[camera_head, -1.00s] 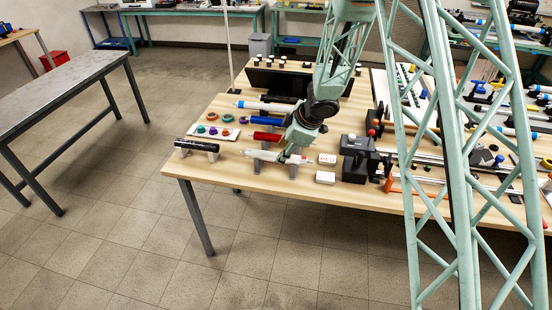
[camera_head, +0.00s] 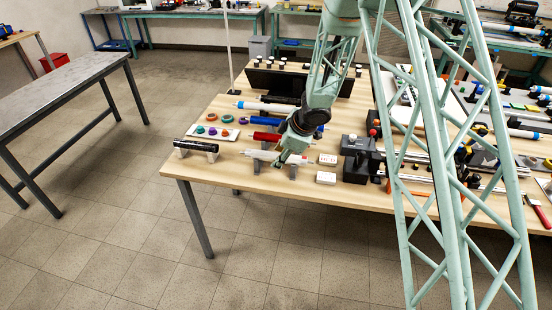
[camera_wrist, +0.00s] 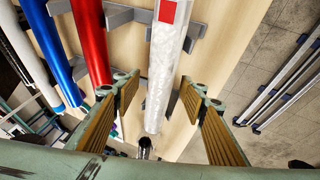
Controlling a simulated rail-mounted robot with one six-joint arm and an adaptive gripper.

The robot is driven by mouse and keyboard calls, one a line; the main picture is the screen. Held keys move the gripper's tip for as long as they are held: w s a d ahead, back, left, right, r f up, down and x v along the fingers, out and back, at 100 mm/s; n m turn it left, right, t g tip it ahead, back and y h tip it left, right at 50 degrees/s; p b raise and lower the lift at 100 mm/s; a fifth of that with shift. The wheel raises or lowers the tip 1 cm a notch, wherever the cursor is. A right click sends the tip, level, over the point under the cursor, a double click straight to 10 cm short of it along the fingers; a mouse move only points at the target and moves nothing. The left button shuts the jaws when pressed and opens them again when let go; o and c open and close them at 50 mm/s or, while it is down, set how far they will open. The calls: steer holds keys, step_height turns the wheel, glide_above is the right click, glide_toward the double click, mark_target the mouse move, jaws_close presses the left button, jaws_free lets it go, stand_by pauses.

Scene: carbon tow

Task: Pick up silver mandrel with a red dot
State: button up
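The silver mandrel (camera_wrist: 163,80) is whitish and glossy, with a red square mark at the upper end of its visible length in the wrist view. It also shows in the head view (camera_head: 259,155), lying across its grey supports near the table's front edge and partly hidden by my arm. My gripper (camera_wrist: 160,96) is open. In the wrist view its two ribbed fingers stand on either side of the mandrel, with gaps on both sides. In the head view my gripper (camera_head: 282,161) is at the right part of the mandrel.
A red tube (camera_wrist: 91,42), a blue tube (camera_wrist: 50,42) and a white tube lie left of the mandrel in the wrist view. A black cylinder (camera_head: 190,145) rests on supports at the table's left. White boxes (camera_head: 326,178) and dark fixtures stand to the right.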

steer(key=shift+c, duration=0.2)
steer(key=c, duration=1.1)
steer(key=shift+o, duration=0.2)
steer(key=shift+r, duration=0.2)
step_height(320, 180, up, 18)
steer(key=p, duration=1)
steer(key=shift+f, duration=0.2)
steer(key=shift+p, duration=0.3)
